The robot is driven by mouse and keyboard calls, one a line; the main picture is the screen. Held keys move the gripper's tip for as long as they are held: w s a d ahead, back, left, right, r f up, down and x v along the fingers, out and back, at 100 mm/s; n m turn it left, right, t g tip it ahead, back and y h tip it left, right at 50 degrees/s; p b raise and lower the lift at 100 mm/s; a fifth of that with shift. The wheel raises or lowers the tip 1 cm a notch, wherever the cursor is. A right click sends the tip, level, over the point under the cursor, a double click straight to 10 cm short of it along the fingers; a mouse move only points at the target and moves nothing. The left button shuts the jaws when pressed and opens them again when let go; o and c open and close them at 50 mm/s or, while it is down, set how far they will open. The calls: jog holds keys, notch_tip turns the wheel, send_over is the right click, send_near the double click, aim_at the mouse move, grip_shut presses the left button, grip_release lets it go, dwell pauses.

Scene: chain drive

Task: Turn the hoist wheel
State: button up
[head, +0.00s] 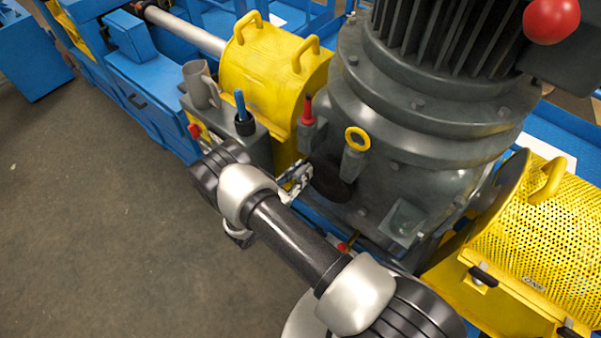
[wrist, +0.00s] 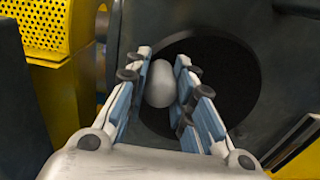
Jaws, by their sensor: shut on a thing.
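The hoist wheel is a dark round disc (wrist: 228,75) on the grey machine housing. In the head view it is the black round shape (head: 333,182) low on the housing, partly behind my gripper. A pale grey rounded handle (wrist: 160,86) stands out in front of the disc in the wrist view. My gripper (wrist: 164,66) has its two blue-padded fingers on either side of this handle and is shut on it. In the head view my gripper (head: 298,176) reaches the wheel from the left, and the handle is hidden there.
The big grey motor (head: 430,110) rises above the wheel. A yellow cover with handles (head: 270,75) is at its left, and a perforated yellow guard (head: 535,220) at its right. Red and blue levers (head: 243,115) stand close to my wrist. Open floor (head: 90,220) lies at left.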

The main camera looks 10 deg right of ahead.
grip_shut()
jog(key=shift+s+d+r+m, duration=0.3)
jog(key=shift+s+r+m, duration=0.15)
jog(key=shift+m, duration=0.55)
jog(key=shift+s+d+r+m, duration=0.3)
jog(key=shift+r+m, duration=0.2)
jog(key=shift+m, duration=0.5)
jog(key=o, duration=0.8)
grip_release()
jog(key=shift+a, duration=0.1)
jog(key=v, duration=1.2)
jog(key=shift+r, duration=0.1)
